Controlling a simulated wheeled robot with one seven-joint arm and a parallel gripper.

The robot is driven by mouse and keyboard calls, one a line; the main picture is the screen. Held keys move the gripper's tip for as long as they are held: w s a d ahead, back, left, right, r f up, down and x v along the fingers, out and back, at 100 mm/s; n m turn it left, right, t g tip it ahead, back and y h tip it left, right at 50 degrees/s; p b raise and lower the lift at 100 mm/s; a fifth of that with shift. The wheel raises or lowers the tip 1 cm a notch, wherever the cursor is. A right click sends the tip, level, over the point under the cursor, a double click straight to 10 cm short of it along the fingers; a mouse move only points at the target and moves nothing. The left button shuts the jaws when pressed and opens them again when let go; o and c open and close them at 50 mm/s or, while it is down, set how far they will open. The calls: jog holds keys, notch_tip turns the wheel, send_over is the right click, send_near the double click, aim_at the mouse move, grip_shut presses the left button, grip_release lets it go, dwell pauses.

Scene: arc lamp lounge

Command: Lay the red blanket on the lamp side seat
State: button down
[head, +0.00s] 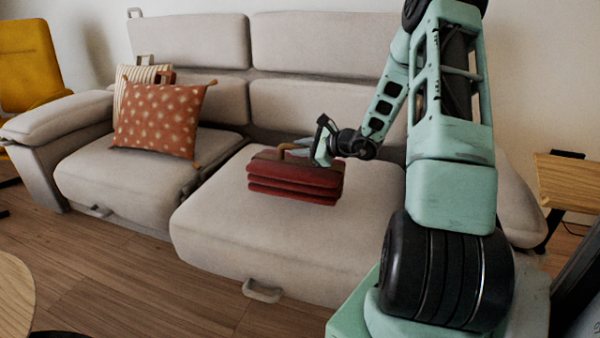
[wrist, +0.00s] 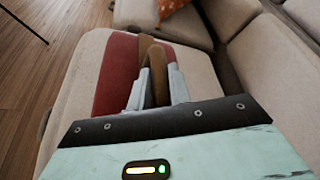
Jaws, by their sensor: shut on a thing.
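The red blanket (head: 295,186) is a folded, layered stack with a brown loop handle (head: 284,148) on top. It is over the right seat (head: 235,240) of the grey sofa, toward the seat's back half. I cannot tell whether its underside touches the cushion. My gripper (head: 320,150) is at the blanket's top and shut on the handle. In the wrist view the fingers (wrist: 157,88) close around the brown handle, with the red blanket (wrist: 115,72) below. Part of the blanket is hidden by the gripper. No lamp shows clearly.
The left seat (head: 85,175) holds an orange dotted cushion (head: 160,118) and a striped cushion (head: 133,85) behind it. The sofa's backrest (head: 290,105) is close behind the blanket. A wooden side table (head: 570,180) stands at right, a yellow chair (head: 28,65) at left. The right seat's front is bare.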

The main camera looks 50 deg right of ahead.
aim_at(299, 162)
jog(key=shift+f+b, duration=0.75)
jog(key=shift+f, duration=1.75)
jog(key=c, duration=1.3)
grip_release()
